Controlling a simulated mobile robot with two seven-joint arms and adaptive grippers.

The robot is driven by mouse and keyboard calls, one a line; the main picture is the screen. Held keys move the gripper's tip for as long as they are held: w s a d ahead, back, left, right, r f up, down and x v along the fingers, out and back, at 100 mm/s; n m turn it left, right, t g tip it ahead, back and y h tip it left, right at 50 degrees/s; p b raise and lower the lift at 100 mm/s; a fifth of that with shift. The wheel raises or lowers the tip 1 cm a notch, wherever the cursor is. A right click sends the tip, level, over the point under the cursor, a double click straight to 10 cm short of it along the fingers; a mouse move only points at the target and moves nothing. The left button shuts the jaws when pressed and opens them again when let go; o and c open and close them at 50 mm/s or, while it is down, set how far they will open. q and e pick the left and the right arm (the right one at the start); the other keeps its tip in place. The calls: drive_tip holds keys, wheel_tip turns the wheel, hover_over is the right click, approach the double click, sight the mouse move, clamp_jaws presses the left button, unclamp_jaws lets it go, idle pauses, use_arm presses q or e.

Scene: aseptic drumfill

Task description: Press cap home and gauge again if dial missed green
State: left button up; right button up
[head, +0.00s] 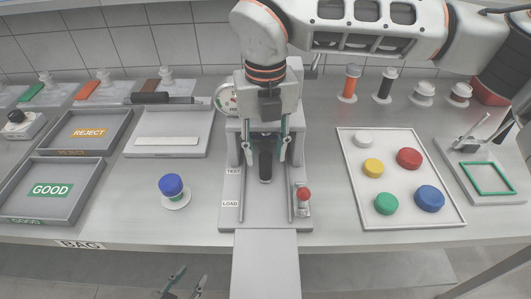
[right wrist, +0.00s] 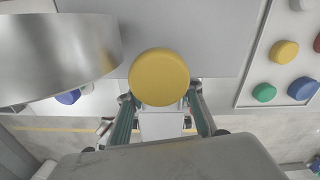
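The test fixture (head: 233,212) stands mid-bench, with TEST and LOAD marks on its left side. Its dial (head: 226,99) is partly hidden behind my right gripper; the needle is not readable. A red knob (head: 303,194) is at its right side. My right gripper (head: 265,150) is over the TEST end, fingers apart. A dark upright piece (head: 265,165) shows between them. In the right wrist view a yellow round cap (right wrist: 159,77) lies just beyond the spread fingers; I cannot tell whether they touch it. My left gripper (head: 185,283) is open and empty below the bench's front edge.
A blue-capped piece (head: 171,186) stands on a white disc at left. GOOD (head: 87,205) and REJECT (head: 118,138) trays are farther left. A tray (head: 400,218) of several coloured caps and a green-framed stand (head: 513,199) are at right. Bench around the blue-capped piece is clear.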

wheel_tip(320, 180, up, 10)
drive_tip(key=shift+r, duration=0.2)
idle(0.3)
